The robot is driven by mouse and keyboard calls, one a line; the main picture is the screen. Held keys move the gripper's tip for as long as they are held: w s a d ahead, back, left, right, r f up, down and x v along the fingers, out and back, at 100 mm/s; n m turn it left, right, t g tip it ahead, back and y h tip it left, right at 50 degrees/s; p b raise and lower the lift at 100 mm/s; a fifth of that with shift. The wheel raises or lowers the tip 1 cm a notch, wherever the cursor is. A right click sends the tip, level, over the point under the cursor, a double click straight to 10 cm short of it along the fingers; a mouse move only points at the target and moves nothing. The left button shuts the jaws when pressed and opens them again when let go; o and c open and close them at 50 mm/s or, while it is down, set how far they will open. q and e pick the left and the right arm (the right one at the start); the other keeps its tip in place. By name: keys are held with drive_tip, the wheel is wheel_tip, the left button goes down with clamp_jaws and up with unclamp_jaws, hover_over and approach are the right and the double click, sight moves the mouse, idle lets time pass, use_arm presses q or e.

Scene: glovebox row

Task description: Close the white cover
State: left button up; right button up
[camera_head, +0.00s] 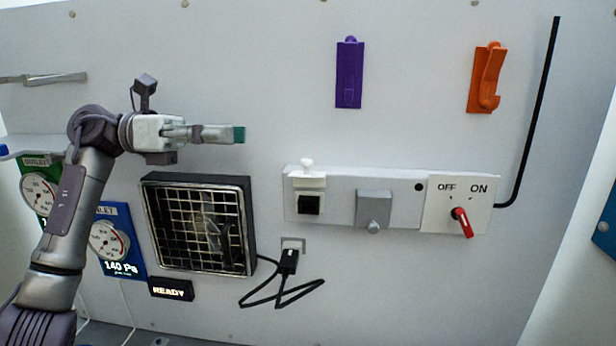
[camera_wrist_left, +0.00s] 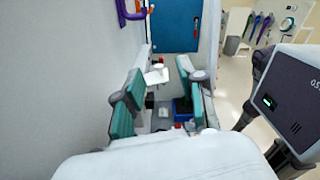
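The white cover (camera_head: 308,182) is at the left end of the panel strip on the wall. It stands raised, with its white knob on top, and the black switch (camera_head: 308,204) below it is exposed. My left gripper (camera_head: 240,134) is up and left of the cover, apart from it, pointing right along the wall. In the left wrist view its two teal-padded fingers (camera_wrist_left: 155,98) are spread with nothing held. A small white piece that looks like the cover (camera_wrist_left: 156,76) shows beyond and between them. My right gripper is not in view.
A grey cover with a knob (camera_head: 374,208) and a red OFF/ON rotary switch (camera_head: 462,222) are to the right. A black grille box (camera_head: 200,225) is below my left gripper. A purple hook (camera_head: 349,75) and an orange hook (camera_head: 487,78) hang above. The wall between is clear.

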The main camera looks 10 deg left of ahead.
sight(307, 161)
use_arm(q)
drive_tip(key=d+f, duration=0.1)
drive_tip(key=d, duration=0.2)
drive_tip(key=d+f+p, duration=0.1)
drive_tip(key=d, duration=0.3)
drive_tip(key=d+f, duration=0.1)
drive_tip(key=d, duration=0.3)
drive_tip(key=shift+w+f+p, duration=0.1)
drive_tip(key=shift+w+p, duration=0.1)
drive_tip(key=shift+p, duration=0.1)
drive_tip(key=shift+d+f, duration=0.1)
drive_tip(key=shift+d, duration=0.4)
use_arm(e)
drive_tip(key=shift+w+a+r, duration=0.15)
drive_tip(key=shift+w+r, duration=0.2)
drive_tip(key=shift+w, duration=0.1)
use_arm(q)
clamp_jaws()
